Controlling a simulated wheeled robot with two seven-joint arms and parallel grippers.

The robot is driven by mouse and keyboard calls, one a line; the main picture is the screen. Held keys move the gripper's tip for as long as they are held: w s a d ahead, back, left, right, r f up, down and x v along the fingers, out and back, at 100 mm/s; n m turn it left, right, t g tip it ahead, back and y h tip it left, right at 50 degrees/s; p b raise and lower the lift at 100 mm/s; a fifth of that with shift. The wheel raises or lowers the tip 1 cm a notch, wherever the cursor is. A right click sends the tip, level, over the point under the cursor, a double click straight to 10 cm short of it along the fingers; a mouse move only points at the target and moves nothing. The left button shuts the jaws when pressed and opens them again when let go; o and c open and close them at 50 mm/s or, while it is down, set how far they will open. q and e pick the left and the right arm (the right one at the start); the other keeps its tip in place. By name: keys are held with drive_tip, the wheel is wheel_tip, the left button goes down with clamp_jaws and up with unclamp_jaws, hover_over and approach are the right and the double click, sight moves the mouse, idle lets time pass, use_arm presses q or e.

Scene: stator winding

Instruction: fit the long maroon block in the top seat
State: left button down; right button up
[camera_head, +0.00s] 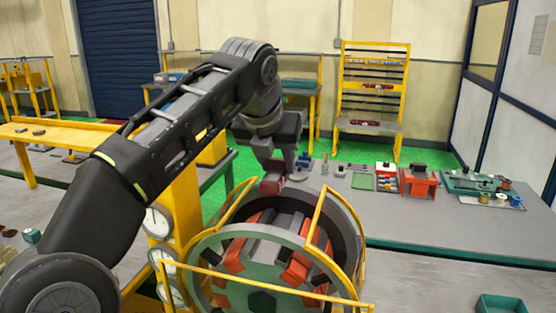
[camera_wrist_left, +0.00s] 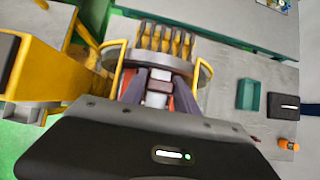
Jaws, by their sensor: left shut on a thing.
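The stator (camera_head: 205,255) is a large grey-green ring with red-orange and dark blocks around its inside and yellow rails about it. My left gripper (camera_head: 276,172) is above the stator's upper rim, pointing down. It is shut on the long maroon block (camera_head: 271,184), of which only a small end shows below the fingers. The block is apart from the seats as far as I can see; the top seat is partly hidden by the rim. In the left wrist view the gripper fingers (camera_wrist_left: 160,98) reach toward the stator (camera_wrist_left: 160,58). My right gripper is not in view.
A grey bench (camera_head: 420,225) behind the stator carries red boxes (camera_head: 419,181), a green fixture (camera_head: 470,183) and small parts. Yellow rails (camera_head: 335,205) rise close to the gripper on both sides. A green tray (camera_head: 500,304) lies at the lower right.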

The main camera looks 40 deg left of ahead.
use_arm(q)
drive_tip(key=shift+f, duration=4.15)
drive_tip(key=shift+f, duration=0.25)
drive_tip(key=shift+f+b, duration=1.05)
drive_tip(key=shift+f, duration=0.05)
drive_tip(key=shift+f, duration=0.35)
drive_tip(key=c, duration=1.3)
unclamp_jaws()
drive_tip(key=shift+d, duration=0.1)
drive_tip(key=o, duration=0.5)
drive_tip(key=shift+c, duration=0.2)
drive_tip(key=shift+f, duration=0.15)
